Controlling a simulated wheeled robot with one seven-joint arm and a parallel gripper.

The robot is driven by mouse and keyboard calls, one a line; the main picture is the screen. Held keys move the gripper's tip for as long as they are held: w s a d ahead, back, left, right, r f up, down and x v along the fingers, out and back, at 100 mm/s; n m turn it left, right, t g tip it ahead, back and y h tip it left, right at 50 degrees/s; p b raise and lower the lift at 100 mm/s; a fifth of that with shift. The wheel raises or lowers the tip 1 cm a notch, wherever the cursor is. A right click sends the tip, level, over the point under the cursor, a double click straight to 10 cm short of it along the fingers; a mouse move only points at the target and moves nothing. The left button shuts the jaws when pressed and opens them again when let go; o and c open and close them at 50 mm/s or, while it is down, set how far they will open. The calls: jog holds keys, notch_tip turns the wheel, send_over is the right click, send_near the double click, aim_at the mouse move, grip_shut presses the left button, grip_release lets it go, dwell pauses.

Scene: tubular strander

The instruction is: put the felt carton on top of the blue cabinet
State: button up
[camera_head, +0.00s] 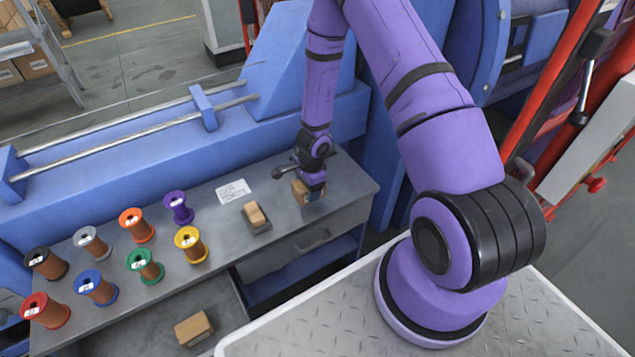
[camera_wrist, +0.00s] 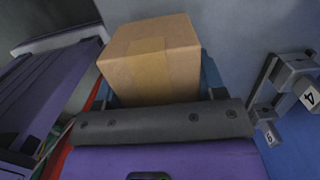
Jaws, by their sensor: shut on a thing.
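My gripper (camera_head: 314,190) is over the right part of the grey workbench, pointing down. It is shut on a small brown carton (camera_head: 300,193), which I take for the felt carton; no readable label shows. In the wrist view the carton (camera_wrist: 152,60) fills the space just beyond the grey gripper bar, with bits of blue finger beside it. I cannot tell in the head view whether the carton touches the bench. I cannot single out the blue cabinet; a large blue machine body (camera_head: 300,60) stands behind the bench.
Several coloured wire spools stand on the bench's left, such as the yellow spool (camera_head: 190,245). A second carton (camera_head: 256,214) sits in a small holder near a white card (camera_head: 233,191). Another carton (camera_head: 193,328) lies on a lower shelf. Red bars (camera_head: 550,95) rise at right.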

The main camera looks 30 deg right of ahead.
jog(key=w+d, duration=0.1)
jog(key=d, duration=0.1)
jog(key=w+d, duration=0.1)
jog(key=d, duration=0.1)
jog(key=w+d, duration=0.2)
jog(key=shift+f, duration=0.35)
jog(key=shift+s+f, duration=0.1)
jog(key=shift+f, duration=1.6)
jog(key=o, duration=1)
jog(key=shift+f, duration=0.1)
jog(key=shift+c, duration=0.2)
